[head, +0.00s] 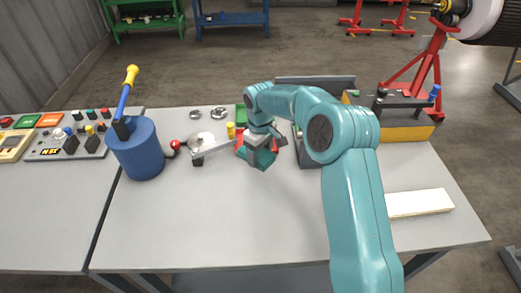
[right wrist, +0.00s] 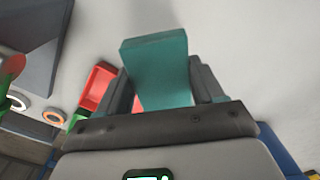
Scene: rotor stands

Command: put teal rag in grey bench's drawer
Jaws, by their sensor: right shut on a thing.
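The teal rag (head: 260,158) is a folded, block-like piece held above the grey bench (head: 220,225). It also shows in the right wrist view (right wrist: 157,70), between the two fingers. My right gripper (head: 263,148) is shut on it, over the middle of the bench near a red bin. The drawer is not visible; the bench's front face below the top edge is hidden from this angle. My left gripper is not in view.
A blue canister (head: 140,155) with a yellow-knobbed handle stands left. A red bin (right wrist: 97,85) sits near my gripper. A yellow-based tool (head: 405,133) and a cream block (head: 420,203) are at right. The front middle of the bench is clear.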

